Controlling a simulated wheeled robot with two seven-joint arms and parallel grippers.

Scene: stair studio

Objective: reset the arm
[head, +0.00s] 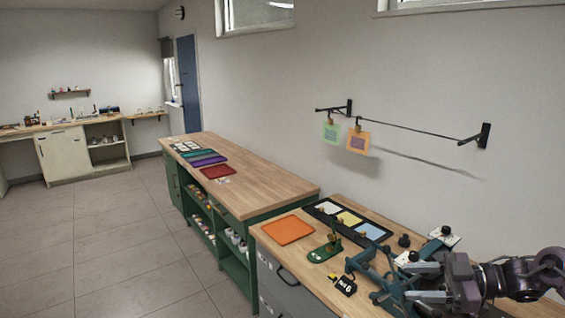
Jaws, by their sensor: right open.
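My right arm comes in from the right edge at the lower right. Its gripper (424,282) is open, with its fingers pointing left. It is over or beside a teal metal press-like device (385,283) on the near worktop; I cannot tell whether they touch. No held object shows between the fingers. My left gripper is not in view.
The near worktop holds an orange tray (288,230), a black tray with coloured sheets (326,209), a green stapler-like tool (324,250) and a small black item (345,285). Two cards hang from a wall rail (410,130). Open floor (100,250) lies to the left.

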